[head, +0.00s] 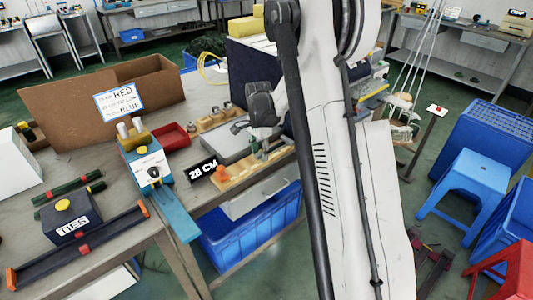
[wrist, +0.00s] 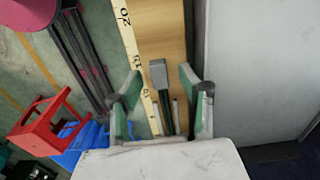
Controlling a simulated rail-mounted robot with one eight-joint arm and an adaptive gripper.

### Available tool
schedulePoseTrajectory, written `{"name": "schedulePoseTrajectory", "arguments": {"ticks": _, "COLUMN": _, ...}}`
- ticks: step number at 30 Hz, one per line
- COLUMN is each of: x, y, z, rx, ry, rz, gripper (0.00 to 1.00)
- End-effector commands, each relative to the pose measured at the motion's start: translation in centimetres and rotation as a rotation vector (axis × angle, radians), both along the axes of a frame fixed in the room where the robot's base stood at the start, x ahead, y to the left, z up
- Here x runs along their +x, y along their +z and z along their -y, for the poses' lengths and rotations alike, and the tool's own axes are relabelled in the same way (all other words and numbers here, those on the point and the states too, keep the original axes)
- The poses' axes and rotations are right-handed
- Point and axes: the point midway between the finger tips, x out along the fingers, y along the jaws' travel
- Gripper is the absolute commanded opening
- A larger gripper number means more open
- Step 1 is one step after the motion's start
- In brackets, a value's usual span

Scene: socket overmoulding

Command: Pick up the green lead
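In the wrist view a dark green lead (wrist: 167,108) with a grey block-shaped end (wrist: 158,74) lies lengthwise over a wooden board with a ruler strip (wrist: 131,45). My gripper (wrist: 160,76) is open, with one finger on each side of the lead and a gap on both sides. The fingers look greenish and grey inside. How high the fingers are above the board I cannot tell. In the head view my white arm covers much of the middle, and I cannot make out the gripper or this lead clearly.
In the head view the workbench holds a cardboard box (head: 150,98), a blue device (head: 140,160), a TIES box (head: 72,222) and a 28 CM sign (head: 203,169). A blue crate (head: 240,237) stands below.

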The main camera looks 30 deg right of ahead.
Motion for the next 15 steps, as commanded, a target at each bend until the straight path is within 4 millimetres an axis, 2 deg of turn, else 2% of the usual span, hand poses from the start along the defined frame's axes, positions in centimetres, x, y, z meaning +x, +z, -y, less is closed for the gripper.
{"name": "schedulePoseTrajectory", "arguments": {"ticks": 5, "x": 0.0, "y": 0.03, "z": 0.0, "rx": 0.0, "ry": 0.0, "rz": 0.0, "gripper": 0.37}}
{"name": "schedulePoseTrajectory", "arguments": {"ticks": 13, "x": 0.01, "y": 0.05, "z": 0.0, "rx": 0.0, "ry": 0.0, "rz": 0.0, "gripper": 0.01}}
{"name": "schedulePoseTrajectory", "arguments": {"ticks": 15, "x": 0.01, "y": 0.05, "z": 0.0, "rx": 0.0, "ry": 0.0, "rz": 0.0, "gripper": 0.0}}
